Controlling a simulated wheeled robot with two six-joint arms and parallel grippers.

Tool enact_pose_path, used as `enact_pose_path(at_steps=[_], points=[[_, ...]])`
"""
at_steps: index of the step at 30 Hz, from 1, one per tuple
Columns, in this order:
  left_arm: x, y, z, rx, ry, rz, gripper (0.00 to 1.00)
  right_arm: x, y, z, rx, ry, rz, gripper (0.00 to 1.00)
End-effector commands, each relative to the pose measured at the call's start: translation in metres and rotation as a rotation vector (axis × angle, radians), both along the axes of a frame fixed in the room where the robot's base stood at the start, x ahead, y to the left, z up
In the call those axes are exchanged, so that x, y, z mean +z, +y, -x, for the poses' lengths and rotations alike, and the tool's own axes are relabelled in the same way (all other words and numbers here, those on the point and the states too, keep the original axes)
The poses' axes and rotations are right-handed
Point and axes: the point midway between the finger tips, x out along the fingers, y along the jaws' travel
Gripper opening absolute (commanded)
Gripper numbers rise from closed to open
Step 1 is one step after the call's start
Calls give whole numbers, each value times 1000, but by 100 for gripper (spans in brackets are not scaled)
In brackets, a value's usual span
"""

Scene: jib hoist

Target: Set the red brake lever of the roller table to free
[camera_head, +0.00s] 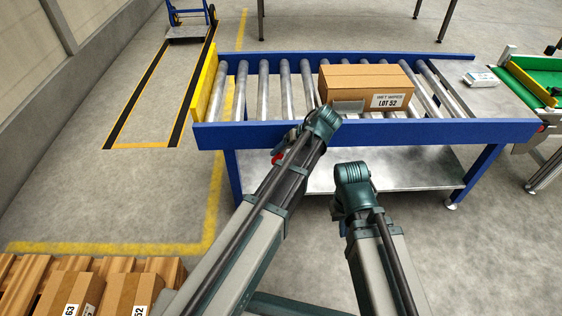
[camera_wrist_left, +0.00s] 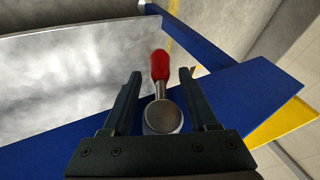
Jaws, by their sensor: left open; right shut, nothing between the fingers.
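The red brake lever (camera_wrist_left: 160,66) has a red grip on a metal stem with a round metal hub (camera_wrist_left: 162,117) at its base. In the left wrist view it stands between the two fingers of my left gripper (camera_wrist_left: 159,82), which is open, with a gap on each side. In the head view a bit of the red lever (camera_head: 277,159) shows beside my left wrist, below the front rail of the roller table (camera_head: 420,131). My left arm hides much of it. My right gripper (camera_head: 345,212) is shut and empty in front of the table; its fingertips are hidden.
A carton marked LOT 52 (camera_head: 365,83) sits on the rollers. A yellow end plate (camera_head: 205,85) closes the table's left end. A lower metal shelf (camera_head: 400,178) lies under the rollers. Cartons on a pallet (camera_head: 130,292) stand at bottom left.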

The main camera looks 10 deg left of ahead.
Motion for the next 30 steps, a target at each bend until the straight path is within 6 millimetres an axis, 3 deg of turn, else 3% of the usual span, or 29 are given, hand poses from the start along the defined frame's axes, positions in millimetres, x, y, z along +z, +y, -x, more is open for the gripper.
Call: enact_pose_path(at_steps=[6, 17, 27, 30], points=[[-15, 9, -2, 0, 1, 0, 60, -15, 0, 0, -2, 0, 0, 0], [-15, 11, -3, -1, 1, 0, 60, -15, 0, 0, -2, -1, 0, 0], [-15, 10, -3, -1, 1, 0, 2, -15, 0, 0, -2, 0, 0, 0], [-15, 10, -3, -1, 1, 0, 0, -15, 0, 0, -2, 0, 0, 0]])
